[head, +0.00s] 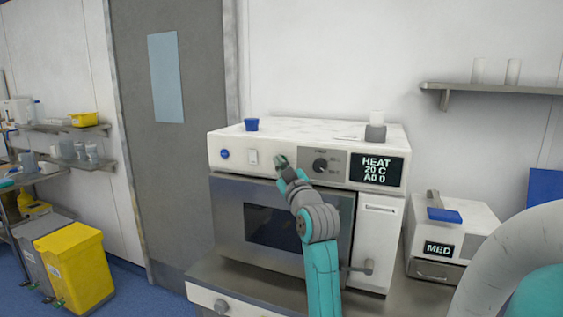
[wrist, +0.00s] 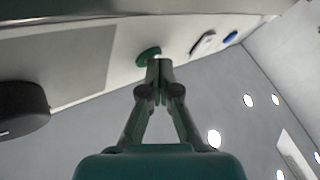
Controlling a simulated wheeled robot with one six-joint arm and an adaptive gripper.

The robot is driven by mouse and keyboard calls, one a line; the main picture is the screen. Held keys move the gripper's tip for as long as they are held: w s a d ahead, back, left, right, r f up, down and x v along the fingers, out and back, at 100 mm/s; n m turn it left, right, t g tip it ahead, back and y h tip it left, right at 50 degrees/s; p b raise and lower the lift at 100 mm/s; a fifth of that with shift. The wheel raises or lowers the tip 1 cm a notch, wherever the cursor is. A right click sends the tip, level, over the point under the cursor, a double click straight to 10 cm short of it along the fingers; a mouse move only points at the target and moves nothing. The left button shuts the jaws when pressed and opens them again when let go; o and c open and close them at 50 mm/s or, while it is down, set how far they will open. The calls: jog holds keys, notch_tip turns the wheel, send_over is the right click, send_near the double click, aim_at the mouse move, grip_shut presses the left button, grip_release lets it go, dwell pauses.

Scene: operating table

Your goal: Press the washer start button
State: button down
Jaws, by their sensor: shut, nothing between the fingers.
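The washer (head: 228,158) is a white and steel box with a window door and a control panel on top. Its panel carries a blue button (head: 224,154), a white switch (head: 252,157), a dark dial (head: 320,165) and a display (head: 376,168) reading "HEAT 20 C A0 0". A green button (wrist: 148,54) shows on the panel in the wrist view; in the head view my gripper (head: 283,163) mostly covers it. My gripper is shut and empty, its fingertips (wrist: 158,68) right at the green button's edge. I cannot tell whether they touch it.
A blue cup (head: 251,124) and a grey-and-white item (head: 375,132) stand on the washer's top. A smaller white unit (head: 450,235) marked "MED" stands at right. A door handle (head: 366,267) juts out below the display.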

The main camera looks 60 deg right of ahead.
dwell(0.4)
jog(key=shift+a, duration=0.75)
jog(key=shift+s+a, duration=0.15)
jog(key=shift+a, duration=1.1)
jog(key=shift+s+a, duration=0.1)
jog(key=shift+a, duration=1.15)
